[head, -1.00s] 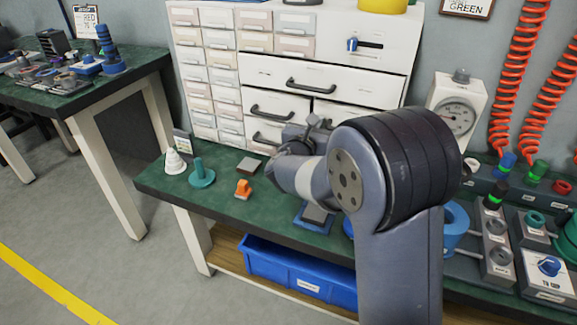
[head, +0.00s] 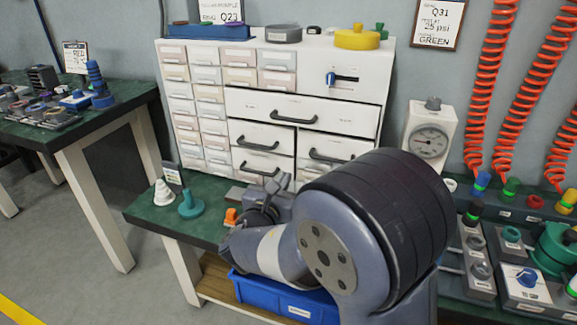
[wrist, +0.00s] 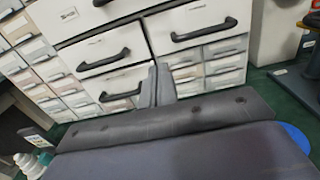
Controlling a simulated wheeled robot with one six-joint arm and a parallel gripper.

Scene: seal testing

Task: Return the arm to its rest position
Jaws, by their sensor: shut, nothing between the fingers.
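My gripper (head: 277,184) is above the green bench top, in front of the white drawer cabinet (head: 300,105). Its two grey fingers are together with nothing between them. They also show in the wrist view (wrist: 156,85), pointing toward the cabinet's lower drawers (wrist: 190,25). My arm is folded, and its large dark joint covers much of the bench behind it in the head view.
A white stacked cone (head: 163,193), a teal peg stand (head: 190,205) and an orange piece (head: 231,216) stand left of my gripper. A blue bin (head: 250,292) sits on the lower shelf. A gauge (head: 430,142) and valve blocks lie to the right.

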